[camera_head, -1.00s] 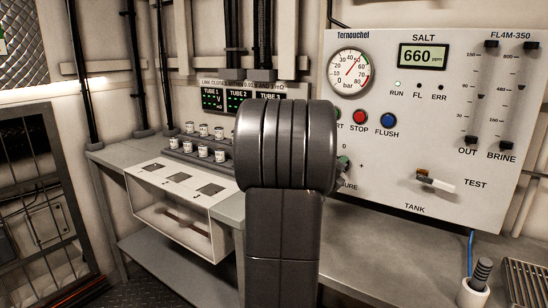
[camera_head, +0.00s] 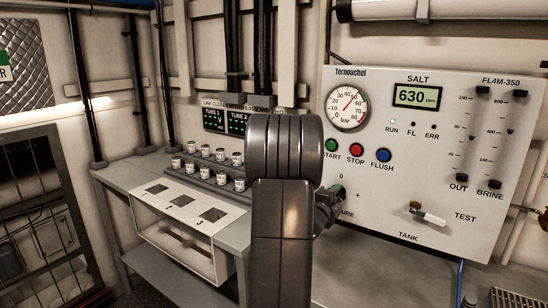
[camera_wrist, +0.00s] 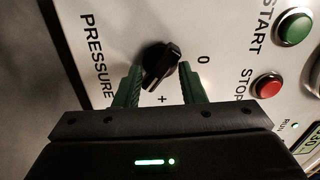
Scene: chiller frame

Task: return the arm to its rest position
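My arm (camera_head: 283,215) stands dark grey in the middle of the head view, in front of the bench and beside the control panel (camera_head: 440,225). My gripper (camera_wrist: 160,88) shows two green fingers held apart in the wrist view. The black pressure knob (camera_wrist: 162,62) lies between the fingers, with a gap visible on each side. I cannot tell how far the fingertips are from the panel face. In the head view my gripper (camera_head: 337,192) is partly hidden behind my arm, close to the panel's lower left, and the knob cannot be made out clearly.
START (camera_head: 331,146), STOP (camera_head: 356,150) and FLUSH (camera_head: 382,155) buttons sit above the gripper. A tank test valve (camera_head: 428,216) sticks out at right. The salt display (camera_head: 416,97) reads 630. Several small labelled cups (camera_head: 192,166) stand on the bench at left.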

